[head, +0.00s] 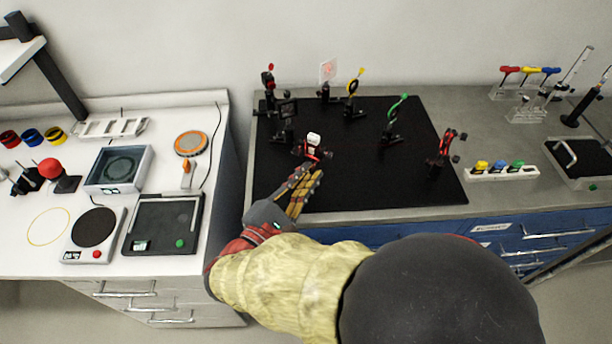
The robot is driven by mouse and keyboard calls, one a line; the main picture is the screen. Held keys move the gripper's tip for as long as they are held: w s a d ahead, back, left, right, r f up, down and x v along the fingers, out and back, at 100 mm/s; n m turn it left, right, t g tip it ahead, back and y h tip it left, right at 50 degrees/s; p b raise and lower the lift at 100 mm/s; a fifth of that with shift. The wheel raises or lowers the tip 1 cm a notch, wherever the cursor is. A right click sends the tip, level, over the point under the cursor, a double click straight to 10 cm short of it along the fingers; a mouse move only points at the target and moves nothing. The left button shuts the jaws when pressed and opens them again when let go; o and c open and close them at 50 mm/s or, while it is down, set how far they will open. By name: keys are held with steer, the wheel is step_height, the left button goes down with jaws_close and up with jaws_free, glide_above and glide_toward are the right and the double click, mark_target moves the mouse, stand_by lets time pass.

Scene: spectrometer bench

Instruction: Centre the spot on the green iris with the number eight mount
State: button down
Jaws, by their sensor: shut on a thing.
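The green iris (398,106) stands upright on a black post on the right half of the black breadboard (350,190). A red and black mount with a white top (313,139) stands near the middle left of the board; its number is too small to read. My gripper (314,170) reaches to the near side of this mount and is shut at its lower front. The fingers hide the exact point of contact. No light spot can be made out on the green iris.
Black mounts (284,120), a yellow iris (352,88), a pale card (328,71) with a reddish mark and a red-black mount (446,148) stand around the board. A white strip with coloured knobs (502,173) lies at right. The board's front right is clear.

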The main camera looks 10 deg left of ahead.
steer(key=c, duration=1.8)
jaws_free()
steer(key=shift+s, duration=0.1)
steer(key=v, duration=1.2)
